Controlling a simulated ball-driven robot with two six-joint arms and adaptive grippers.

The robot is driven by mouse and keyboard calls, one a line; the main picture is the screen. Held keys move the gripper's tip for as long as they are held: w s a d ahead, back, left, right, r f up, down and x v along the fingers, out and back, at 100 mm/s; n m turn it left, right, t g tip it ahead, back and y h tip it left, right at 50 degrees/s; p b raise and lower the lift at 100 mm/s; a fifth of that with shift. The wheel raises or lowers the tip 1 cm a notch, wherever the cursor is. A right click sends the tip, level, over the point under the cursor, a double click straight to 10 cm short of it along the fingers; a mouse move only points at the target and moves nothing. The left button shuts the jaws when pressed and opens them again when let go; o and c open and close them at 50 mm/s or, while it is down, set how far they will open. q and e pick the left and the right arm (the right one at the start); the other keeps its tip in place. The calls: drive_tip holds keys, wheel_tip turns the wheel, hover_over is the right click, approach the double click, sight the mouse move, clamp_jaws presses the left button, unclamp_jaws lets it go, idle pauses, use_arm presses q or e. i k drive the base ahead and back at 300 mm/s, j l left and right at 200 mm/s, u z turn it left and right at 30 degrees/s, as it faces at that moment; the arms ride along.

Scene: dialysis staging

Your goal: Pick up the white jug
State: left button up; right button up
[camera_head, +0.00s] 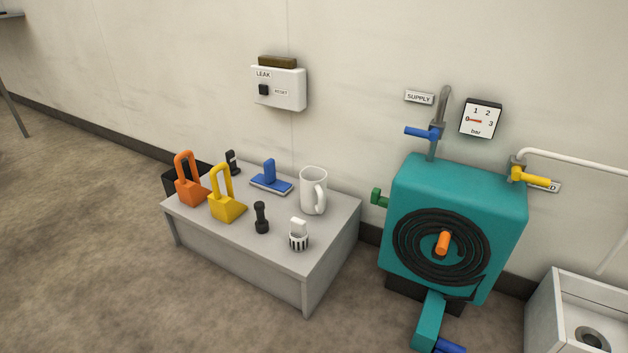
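The white jug (308,188) stands upright on the low grey table (286,262), toward its back right corner. Its handle faces the front right. Nothing touches it that I can see. Neither of my grippers shows in the head view.
A teal unit (458,187) with a coiled hose stands right of the table. Open floor lies in front.

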sight(313, 179)
drive_tip(key=i+l+u, duration=0.15)
drive_tip(key=u, duration=0.25)
drive_tip(key=i+l+u, duration=0.3)
drive_tip(key=u, duration=0.15)
drive_tip(key=i+l+u, duration=0.2)
drive_tip(key=l+u, duration=0.2)
